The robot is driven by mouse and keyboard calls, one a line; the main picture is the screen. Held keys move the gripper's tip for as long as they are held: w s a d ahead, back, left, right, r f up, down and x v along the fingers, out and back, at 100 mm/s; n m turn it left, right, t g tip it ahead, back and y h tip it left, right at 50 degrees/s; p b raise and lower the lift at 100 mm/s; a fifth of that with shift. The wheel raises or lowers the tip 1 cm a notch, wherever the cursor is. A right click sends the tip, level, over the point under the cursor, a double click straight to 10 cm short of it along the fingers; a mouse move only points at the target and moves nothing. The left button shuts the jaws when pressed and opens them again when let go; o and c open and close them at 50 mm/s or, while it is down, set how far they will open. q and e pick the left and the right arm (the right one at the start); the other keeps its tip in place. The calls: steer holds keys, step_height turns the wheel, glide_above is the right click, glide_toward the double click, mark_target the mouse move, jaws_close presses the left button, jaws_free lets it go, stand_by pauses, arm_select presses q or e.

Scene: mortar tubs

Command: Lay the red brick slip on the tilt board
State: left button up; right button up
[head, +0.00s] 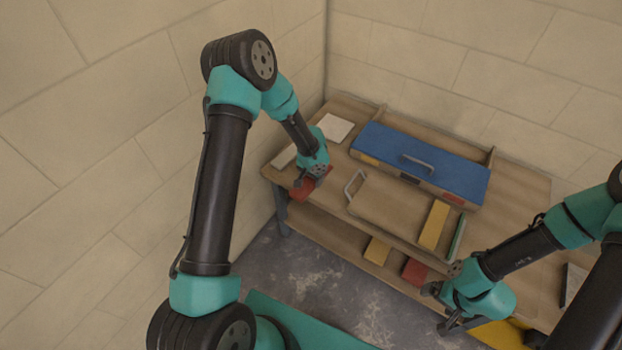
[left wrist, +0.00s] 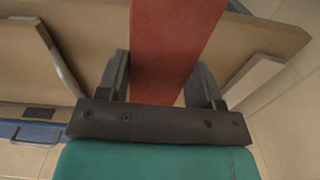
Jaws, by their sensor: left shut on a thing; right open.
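The red brick slip (head: 302,190) is between the fingers of my left gripper (head: 301,184), at the bench's front left corner. In the left wrist view the red slip (left wrist: 172,45) runs up from between the two fingers (left wrist: 170,88), which are shut on it. I cannot tell whether it touches the bench. A pale strip (head: 284,156) and a whitish panel (head: 335,127) lie nearby at the left end; I cannot tell which thing is the tilt board. My right gripper (head: 438,308) is open and empty at the bench's front right.
A blue box top (head: 425,158) with a handle lies at the back. Red (head: 414,271) and yellow (head: 377,250) blocks lie on the lower shelf. Walls stand close at left and behind.

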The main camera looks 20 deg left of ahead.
arm_select(q)
steer(key=w+r, duration=0.2)
steer(key=w+d+r, duration=0.1)
steer(key=w+r, duration=0.1)
steer(key=r, duration=0.1)
steer(key=w+r, duration=0.2)
steer(key=r, duration=0.1)
steer(key=shift+w+d, duration=0.2)
steer(key=shift+w, duration=0.2)
steer(key=w+d+r+m, duration=0.1)
steer(key=w+d+r, duration=0.2)
steer(key=d+r, duration=0.2)
step_height(320, 180, up, 3)
steer(key=shift+r, duration=0.15)
steer(key=shift+d, duration=0.1)
